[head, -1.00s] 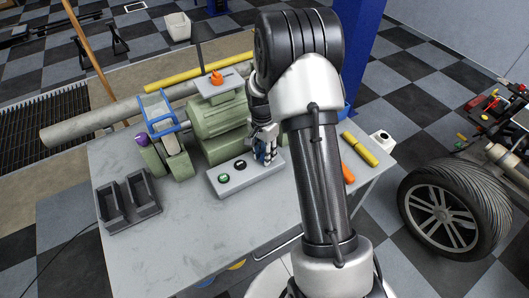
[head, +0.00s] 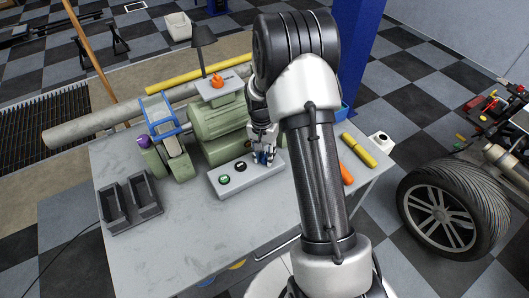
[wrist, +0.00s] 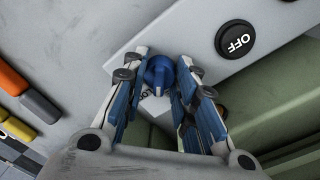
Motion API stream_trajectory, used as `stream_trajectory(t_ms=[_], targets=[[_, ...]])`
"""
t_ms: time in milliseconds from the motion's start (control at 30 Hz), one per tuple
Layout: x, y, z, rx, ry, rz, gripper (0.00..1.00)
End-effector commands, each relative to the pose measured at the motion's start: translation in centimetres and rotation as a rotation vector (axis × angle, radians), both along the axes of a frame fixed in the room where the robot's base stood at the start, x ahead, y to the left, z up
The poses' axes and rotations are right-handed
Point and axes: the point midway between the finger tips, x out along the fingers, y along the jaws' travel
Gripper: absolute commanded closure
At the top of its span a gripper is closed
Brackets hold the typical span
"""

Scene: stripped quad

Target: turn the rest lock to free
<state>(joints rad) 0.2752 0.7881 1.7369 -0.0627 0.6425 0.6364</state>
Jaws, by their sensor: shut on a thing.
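A blue knob (wrist: 160,72) with a raised ridge sits on the pale grey control box (head: 248,182) on the workbench. A white label beside the knob is partly hidden, so I cannot read it in full. My gripper (head: 265,157) points down at the right end of the box. In the wrist view its two blue-padded fingers (wrist: 162,74) are closed on either side of the knob, with the knob held at the tips. In the head view my gripper hides most of the knob.
A black OFF button (wrist: 236,39) and a green button (head: 224,178) share the box. A green machine (head: 218,125) stands right behind it. An empty dark tray (head: 131,203) lies at the left. Orange (head: 347,173) and yellow (head: 358,150) bars lie at the right.

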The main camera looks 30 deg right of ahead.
Motion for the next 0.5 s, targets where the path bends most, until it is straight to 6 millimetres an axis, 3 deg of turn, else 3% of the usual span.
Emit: stream_trajectory(t_ms=[500], targets=[[-0.06, 0.06, 0.09, 0.001, 0.001, 0.466, 0.98]])
